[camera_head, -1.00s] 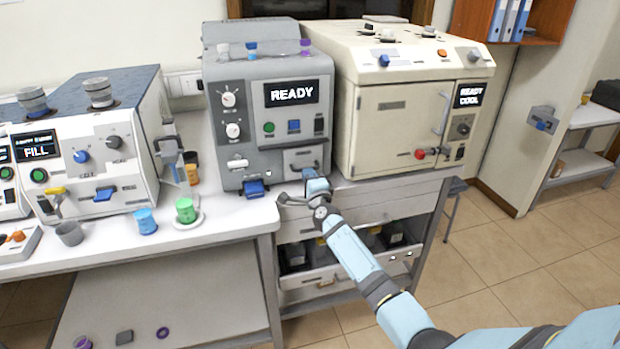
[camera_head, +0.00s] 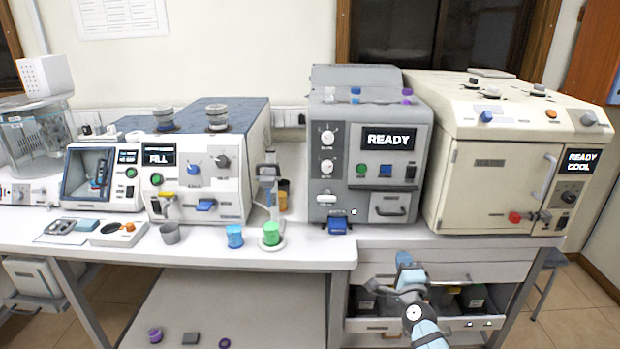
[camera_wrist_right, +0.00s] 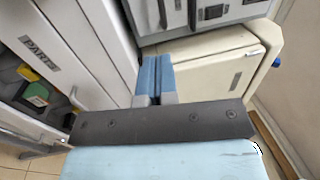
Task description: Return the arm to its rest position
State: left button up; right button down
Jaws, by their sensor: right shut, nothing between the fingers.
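My right gripper (camera_head: 404,262) is in front of the drawer unit under the right end of the bench in the head view. In the right wrist view its two blue fingers (camera_wrist_right: 154,76) lie together with nothing between them. It points toward the bench front, below the grey machine (camera_head: 370,160) that reads READY. My right forearm reaches up from the bottom edge of the head view. My left gripper and arm are not in view.
An open drawer (camera_head: 382,325) with dark containers lies close behind and below my right gripper. A cream oven (camera_head: 495,185) stands above right. Open floor lies at the lower right.

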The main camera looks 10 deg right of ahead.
jog(key=s+a+f+n+g+y+p, duration=0.2)
jog(key=s+a+n, duration=0.4)
jog(key=s, duration=0.6)
jog(key=s+a+f+n+g+y+p, duration=0.2)
jog(key=s+a+n+p, duration=0.3)
jog(key=s+n, duration=0.4)
jog(key=s+a+f+n+g+y+p, duration=0.3)
jog(key=s+a+n, duration=0.3)
jog(key=s, duration=0.9)
jog(key=shift+s+a+n+g+p, duration=0.2)
jog(key=shift+a+n+g+p, duration=0.2)
jog(key=shift+n+g, duration=0.6)
